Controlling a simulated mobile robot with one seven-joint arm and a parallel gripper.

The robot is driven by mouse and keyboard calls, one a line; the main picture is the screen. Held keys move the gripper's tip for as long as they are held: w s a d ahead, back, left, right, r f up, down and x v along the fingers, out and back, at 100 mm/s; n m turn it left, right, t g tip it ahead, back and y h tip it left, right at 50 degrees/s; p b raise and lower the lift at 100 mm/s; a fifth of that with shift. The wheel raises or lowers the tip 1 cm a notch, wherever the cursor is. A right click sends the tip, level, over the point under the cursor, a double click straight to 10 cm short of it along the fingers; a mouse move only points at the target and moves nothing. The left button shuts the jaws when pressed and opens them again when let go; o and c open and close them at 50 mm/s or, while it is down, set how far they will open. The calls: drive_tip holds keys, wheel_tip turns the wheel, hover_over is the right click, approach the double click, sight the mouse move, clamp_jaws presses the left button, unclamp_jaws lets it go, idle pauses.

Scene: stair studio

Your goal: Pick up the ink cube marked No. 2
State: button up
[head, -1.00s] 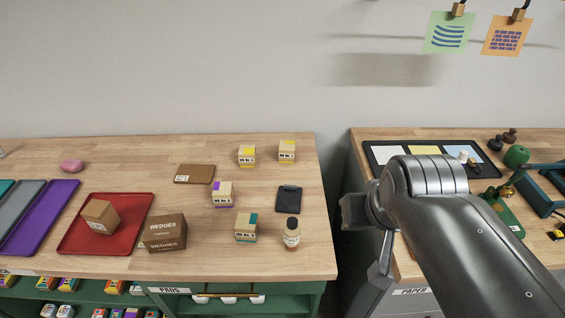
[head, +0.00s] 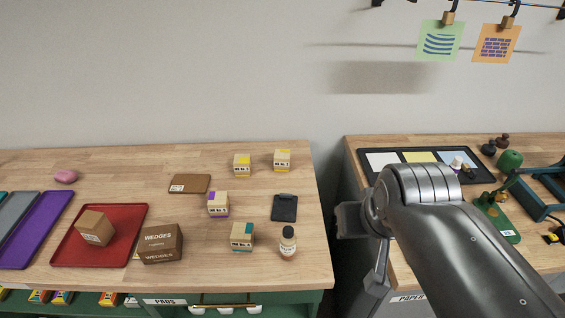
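Several wooden ink cubes with coloured tops and small printed labels stand on the left table. Two have yellow tops, one at left (head: 242,165) and one at right (head: 282,160). A purple-marked cube (head: 218,204) stands nearer, and a teal-marked cube (head: 242,236) stands near the front. The label numbers are too small for me to read surely, so I cannot tell which is No. 2. My gripper (head: 351,221) is at the end of my folded arm, over the gap between the tables, right of and apart from the cubes. Its fingers cannot be made out clearly.
A small bottle (head: 288,242) stands close to the teal-marked cube. A black pad (head: 285,208), a brown pad (head: 190,184), a wedges box (head: 161,244) and a red tray (head: 66,256) with a carton (head: 95,228) share the table. The right table (head: 405,262) lies beyond the gap.

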drive_tip(key=o, duration=0.9)
